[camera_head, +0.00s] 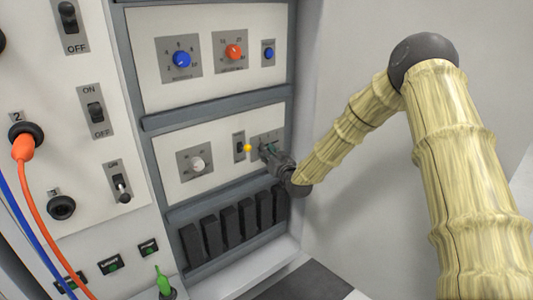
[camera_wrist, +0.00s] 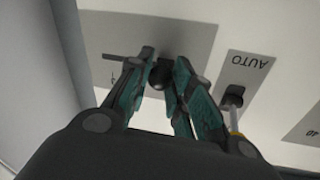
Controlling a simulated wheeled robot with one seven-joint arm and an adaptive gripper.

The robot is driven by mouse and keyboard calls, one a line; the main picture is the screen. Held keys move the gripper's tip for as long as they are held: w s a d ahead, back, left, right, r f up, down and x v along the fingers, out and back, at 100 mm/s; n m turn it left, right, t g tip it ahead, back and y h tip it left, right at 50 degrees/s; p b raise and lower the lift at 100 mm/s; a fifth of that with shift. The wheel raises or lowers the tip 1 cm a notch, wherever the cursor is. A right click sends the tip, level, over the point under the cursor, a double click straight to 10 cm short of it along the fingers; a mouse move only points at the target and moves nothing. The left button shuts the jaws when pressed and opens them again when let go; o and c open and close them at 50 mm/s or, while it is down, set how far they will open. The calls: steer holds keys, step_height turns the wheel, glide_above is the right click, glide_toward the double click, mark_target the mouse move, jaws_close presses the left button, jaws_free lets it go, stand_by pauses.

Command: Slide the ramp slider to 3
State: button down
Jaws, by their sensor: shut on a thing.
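The ramp slider's dark round knob (camera_wrist: 160,76) sits between my fingertips in the wrist view. My gripper (camera_wrist: 161,72) is closed around it, with a teal-lined finger on each side. The slider's grey plate (camera_wrist: 165,35) shows behind, upside down in this view, with a dark slot running left from the knob. Most of its scale marks are hidden by the fingers, so I cannot read the knob's position. In the head view my gripper (camera_head: 267,151) reaches the slider plate (camera_head: 268,138) at the right of the lower white panel and covers the knob.
A yellow-tipped switch (camera_head: 248,148) stands close beside my gripper; its AUTO plate (camera_wrist: 246,75) shows in the wrist view. A white dial (camera_head: 197,164) is farther left. Black blocks (camera_head: 229,229) line up below. A bare wall (camera_head: 345,190) lies to the right.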

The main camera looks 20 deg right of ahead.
steer(key=w+d, duration=0.1)
steer(key=d, duration=0.4)
steer(key=w+d, duration=0.1)
steer(key=d, duration=0.1)
steer(key=shift+w+d+r, duration=0.1)
steer(key=shift+w+d, duration=0.1)
steer(key=shift+w, duration=0.15)
steer(key=shift+d, duration=0.1)
steer(key=c, duration=1.2)
jaws_free()
steer(key=shift+d, duration=0.1)
steer(key=s+d, duration=0.1)
steer(key=s, duration=1.1)
steer(key=shift+d, duration=0.3)
steer(key=shift+f, duration=0.2)
